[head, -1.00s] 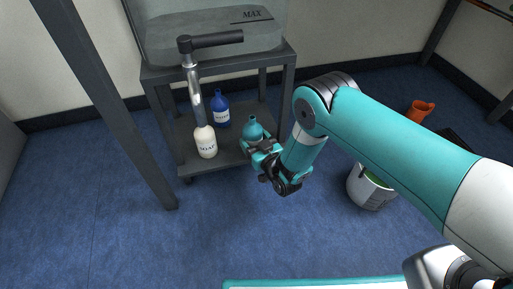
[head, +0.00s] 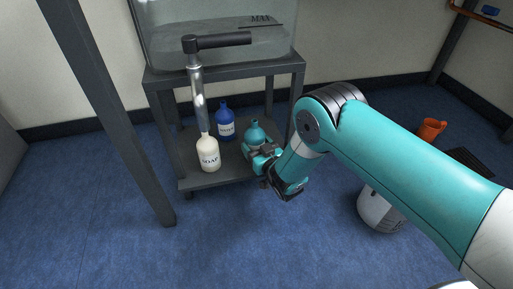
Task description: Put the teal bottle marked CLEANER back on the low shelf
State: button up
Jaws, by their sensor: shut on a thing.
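The teal bottle (head: 255,132) is upright at the right front of the low shelf (head: 200,180), in the head view. My gripper (head: 261,150) is shut on it from the front right. The gripper hides the bottle's lower part and label, so I cannot tell whether its base touches the shelf. A cream bottle marked SOAP (head: 208,155) stands on the shelf to the left. A blue bottle (head: 226,122) with a white label stands behind, between the two.
A tank marked MAX (head: 215,40) sits on the stand above the shelf, with a pipe and dark handle (head: 220,41) in front. The stand's right leg (head: 296,95) is close to my arm. A white bucket (head: 378,210) and an orange jug (head: 431,130) are on the floor at right.

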jog(key=shift+f, duration=0.35)
dwell(0.6)
jog(key=o, duration=1.2)
jog(key=shift+c, duration=0.2)
jog(key=shift+s+d, duration=0.15)
jog(key=shift+s, duration=0.1)
jog(key=p+v, duration=0.9)
jog(key=v, duration=0.8)
jog(key=shift+p, duration=0.35)
jog(key=shift+w, duration=0.1)
